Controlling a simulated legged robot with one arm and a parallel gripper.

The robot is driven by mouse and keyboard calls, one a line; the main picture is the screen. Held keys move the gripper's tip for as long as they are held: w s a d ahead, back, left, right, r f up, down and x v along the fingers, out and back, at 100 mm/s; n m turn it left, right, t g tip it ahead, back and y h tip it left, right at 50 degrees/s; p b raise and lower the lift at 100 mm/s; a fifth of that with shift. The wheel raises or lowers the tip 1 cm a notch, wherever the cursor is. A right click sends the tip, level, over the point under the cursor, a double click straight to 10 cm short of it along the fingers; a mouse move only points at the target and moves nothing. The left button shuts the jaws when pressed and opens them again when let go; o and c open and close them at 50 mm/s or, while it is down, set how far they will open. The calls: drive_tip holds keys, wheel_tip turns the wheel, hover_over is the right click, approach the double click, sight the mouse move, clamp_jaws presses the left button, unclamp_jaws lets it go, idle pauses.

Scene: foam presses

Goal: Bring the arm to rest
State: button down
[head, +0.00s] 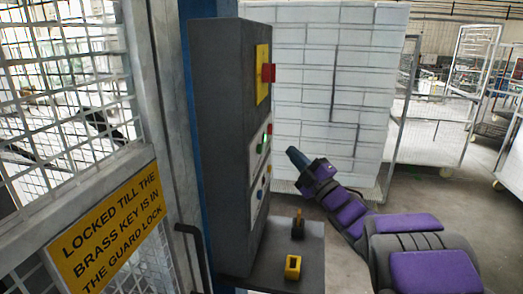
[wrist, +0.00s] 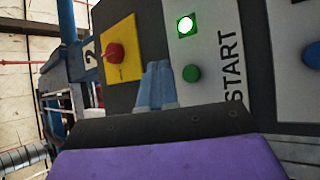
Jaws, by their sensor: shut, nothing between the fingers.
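My arm (head: 348,212), with purple pads, reaches up and left from the lower right of the head view. My gripper (head: 297,157) is at its end, raised in the air to the right of the dark control cabinet. Its blue-grey fingers are together and empty. In the wrist view my gripper (wrist: 157,75) also looks closed, pointing at the cabinet face between a red knob (wrist: 115,53) on a yellow plate and a green button (wrist: 191,73) by the word START. I cannot tell the exact gap to the panel. A green lamp (wrist: 185,25) is lit.
The control cabinet (head: 216,125) stands left of my arm. A shelf (head: 312,255) below it bears two small yellow items, one (head: 292,266) nearer. A mesh gate with a yellow sign (head: 107,230) is at left. White stacked blocks (head: 300,95) stand behind; floor is open at right.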

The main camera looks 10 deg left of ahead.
drive_tip(key=s+d+f+m+h, duration=0.2)
drive_tip(key=d+f+m+h, duration=0.2)
drive_tip(key=d+m+h, duration=0.35)
drive_tip(key=s+d+f+m+h, duration=0.1)
drive_tip(key=d+f+m+h, duration=0.3)
drive_tip(key=d+m+h, duration=0.4)
drive_tip(key=s+d+f+m+g+h, duration=0.2)
drive_tip(key=s+d+f+g, duration=0.15)
drive_tip(key=s, duration=0.35)
drive_tip(key=s+d+f+m+g+h, duration=0.2)
drive_tip(key=s+d+f+g, duration=0.15)
drive_tip(key=s, duration=0.35)
drive_tip(key=s+a+f+m+g, duration=0.1)
drive_tip(key=s+f+g, duration=0.1)
drive_tip(key=s, duration=0.8)
drive_tip(key=s+a+f+m+g+y, duration=0.1)
drive_tip(key=s+a+f+m+g, duration=0.1)
drive_tip(key=s, duration=0.9)
drive_tip(key=s+a+f+m+g+y, duration=0.1)
drive_tip(key=s+a+f+g, duration=0.1)
drive_tip(key=s+g, duration=0.4)
drive_tip(key=s+f, duration=0.1)
drive_tip(key=s, duration=0.4)
drive_tip(key=shift+a+f, duration=0.2)
drive_tip(key=shift+f, duration=0.2)
drive_tip(key=shift+a+y, duration=0.1)
drive_tip(key=shift+y, duration=0.15)
